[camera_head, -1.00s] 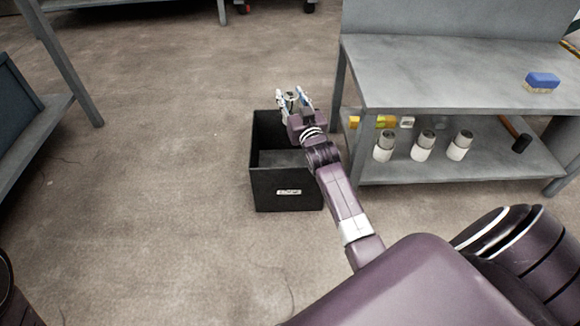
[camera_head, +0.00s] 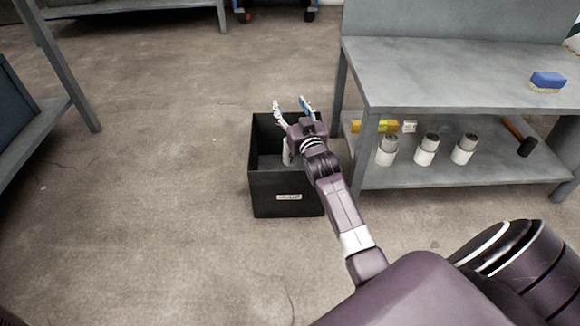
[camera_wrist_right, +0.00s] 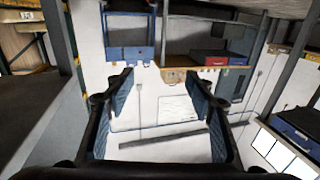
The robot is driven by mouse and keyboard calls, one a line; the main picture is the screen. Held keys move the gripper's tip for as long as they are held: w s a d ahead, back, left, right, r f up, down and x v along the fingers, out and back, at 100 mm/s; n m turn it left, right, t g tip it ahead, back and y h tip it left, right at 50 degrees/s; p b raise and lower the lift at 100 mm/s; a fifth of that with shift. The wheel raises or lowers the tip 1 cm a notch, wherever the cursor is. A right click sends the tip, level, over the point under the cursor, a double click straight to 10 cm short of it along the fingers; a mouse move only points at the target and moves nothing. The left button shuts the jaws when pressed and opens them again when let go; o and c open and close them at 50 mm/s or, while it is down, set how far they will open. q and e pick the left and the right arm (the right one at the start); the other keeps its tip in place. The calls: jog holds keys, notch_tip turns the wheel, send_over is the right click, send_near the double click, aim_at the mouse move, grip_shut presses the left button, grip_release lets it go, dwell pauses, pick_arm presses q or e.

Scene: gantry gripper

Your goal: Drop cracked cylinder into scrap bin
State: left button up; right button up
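The scrap bin (camera_head: 286,204) is a black open box with a white label on its front, standing on the floor left of the workbench. My right gripper (camera_head: 292,103) is above the bin with its fingers spread. In the right wrist view its two blue-padded fingers (camera_wrist_right: 170,95) are wide apart with nothing between them. A whitish cylinder (camera_head: 287,153) shows inside the bin's opening, below the gripper and apart from its fingers. It is partly hidden by my wrist, and no crack can be made out. My left gripper is not in view.
Several white cylinders with grey tops, one of them here (camera_head: 427,150), stand on the lower shelf (camera_head: 475,174) of the bench. That shelf also holds a yellow object (camera_head: 372,126) and a hammer (camera_head: 520,137). A blue brush (camera_head: 547,81) lies on the bench top. Floor left of the bin is clear.

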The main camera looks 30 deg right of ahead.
jog(key=shift+f, duration=0.25)
notch_tip(320, 180, up, 10)
jog(key=shift+r, duration=0.15)
dwell(0.3)
jog(key=shift+r, duration=0.1)
